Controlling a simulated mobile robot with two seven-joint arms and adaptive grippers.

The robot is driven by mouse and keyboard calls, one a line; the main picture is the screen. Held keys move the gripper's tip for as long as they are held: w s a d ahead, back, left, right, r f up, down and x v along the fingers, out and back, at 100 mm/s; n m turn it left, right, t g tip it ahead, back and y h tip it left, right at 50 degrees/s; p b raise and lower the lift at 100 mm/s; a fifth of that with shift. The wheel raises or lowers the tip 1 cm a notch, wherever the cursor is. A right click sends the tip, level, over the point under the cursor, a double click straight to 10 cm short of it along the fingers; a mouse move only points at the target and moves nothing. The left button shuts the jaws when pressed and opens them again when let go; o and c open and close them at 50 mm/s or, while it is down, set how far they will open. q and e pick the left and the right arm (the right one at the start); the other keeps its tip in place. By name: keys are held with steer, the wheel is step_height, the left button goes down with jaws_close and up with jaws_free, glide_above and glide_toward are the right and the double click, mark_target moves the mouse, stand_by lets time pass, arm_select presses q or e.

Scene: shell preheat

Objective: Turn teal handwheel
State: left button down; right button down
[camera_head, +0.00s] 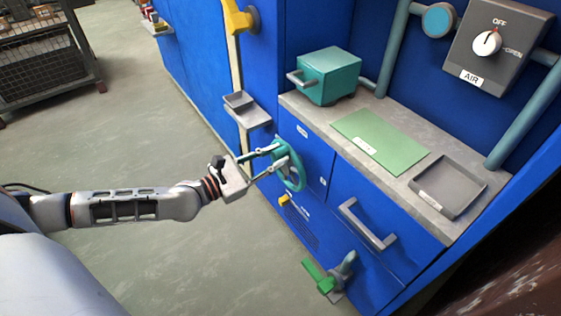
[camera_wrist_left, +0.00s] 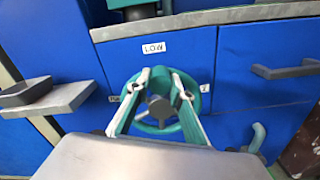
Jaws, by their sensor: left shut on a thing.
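The teal handwheel (camera_head: 300,170) is mounted on the blue cabinet front, below the counter. It also shows in the left wrist view (camera_wrist_left: 202,103), under a label reading LOW (camera_wrist_left: 154,47). My left gripper (camera_head: 277,157) reaches it from the left, with its fingers at the wheel. The gripper is shut on the wheel. My right gripper is in neither view.
The counter (camera_head: 313,112) holds a teal box (camera_head: 329,73), a green mat (camera_head: 380,141) and a grey tray (camera_head: 449,187). A small shelf (camera_head: 247,114) juts out left. Floor (camera_head: 150,130) is open.

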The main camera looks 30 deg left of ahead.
arm_select(q)
steer(key=shift+w+a+f+n+b, duration=0.15)
steer(key=shift+a+n+b, duration=0.2)
steer(key=shift+n, duration=0.25)
steer(key=shift+a, duration=0.1)
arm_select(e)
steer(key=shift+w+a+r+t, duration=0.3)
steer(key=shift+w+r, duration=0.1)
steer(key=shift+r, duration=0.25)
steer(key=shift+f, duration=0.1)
arm_select(q)
steer(key=c, duration=1.8)
jaws_free()
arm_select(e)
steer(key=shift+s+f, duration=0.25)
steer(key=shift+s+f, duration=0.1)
arm_select(q)
steer(key=shift+s+a, duration=0.15)
steer(key=shift+s, duration=0.3)
steer(key=v, duration=1.1)
steer(key=shift+r, duration=0.2)
